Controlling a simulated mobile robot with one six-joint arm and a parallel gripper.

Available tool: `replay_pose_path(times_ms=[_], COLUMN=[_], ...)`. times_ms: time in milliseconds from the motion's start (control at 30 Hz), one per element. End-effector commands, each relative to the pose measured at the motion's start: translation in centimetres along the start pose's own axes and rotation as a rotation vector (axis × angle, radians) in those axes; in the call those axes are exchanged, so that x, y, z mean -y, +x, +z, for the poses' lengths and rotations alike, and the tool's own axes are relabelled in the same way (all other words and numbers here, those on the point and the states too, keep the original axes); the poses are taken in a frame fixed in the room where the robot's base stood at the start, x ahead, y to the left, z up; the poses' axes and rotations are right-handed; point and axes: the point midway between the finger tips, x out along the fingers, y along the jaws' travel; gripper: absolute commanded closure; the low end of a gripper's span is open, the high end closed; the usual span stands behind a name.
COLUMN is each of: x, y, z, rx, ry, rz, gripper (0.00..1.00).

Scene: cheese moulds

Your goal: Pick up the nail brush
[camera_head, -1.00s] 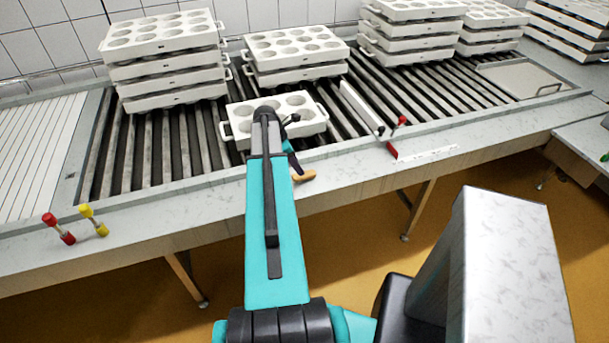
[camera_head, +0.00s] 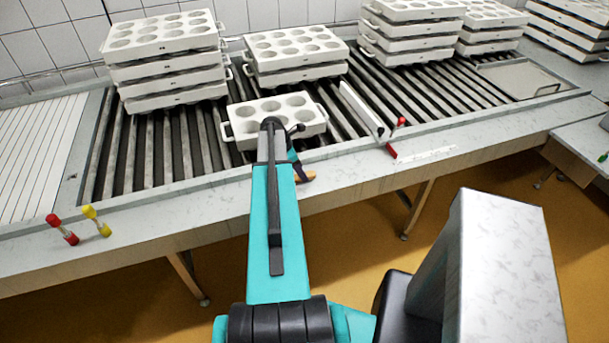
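A small tan, wooden-looking piece (camera_head: 307,176), which may be the nail brush, shows at the front edge of the grey counter. My teal arm covers its left part, so I cannot make out its full shape or any bristles. My gripper (camera_head: 293,157) is at the far end of the arm, just above and beside this piece. It is mostly hidden behind my own arm. I cannot tell whether its fingers are open or shut, or whether they touch the piece.
A single white mould tray (camera_head: 240,127) lies on the dark roller rack just behind my gripper. Stacked trays (camera_head: 170,75) stand further back. A red-handled tool (camera_head: 392,151) lies right, and red and yellow capped items (camera_head: 90,212) left. Bare counter (camera_head: 180,203) lies between.

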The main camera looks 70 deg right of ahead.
Motion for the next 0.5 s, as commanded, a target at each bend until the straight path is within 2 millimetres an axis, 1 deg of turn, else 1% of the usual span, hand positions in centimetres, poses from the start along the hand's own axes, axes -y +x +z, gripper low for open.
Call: replay_pose_path(times_ms=[200,333,500], x=[0.0,0.0,0.0], y=[1.8,2.2,2.3], z=[0.1,0.1,0.1], rx=[0.0,0.0,0.0], ry=[0.0,0.0,0.0], rz=[-0.001,0.001,0.001], gripper=[0.5,0.5,0.5])
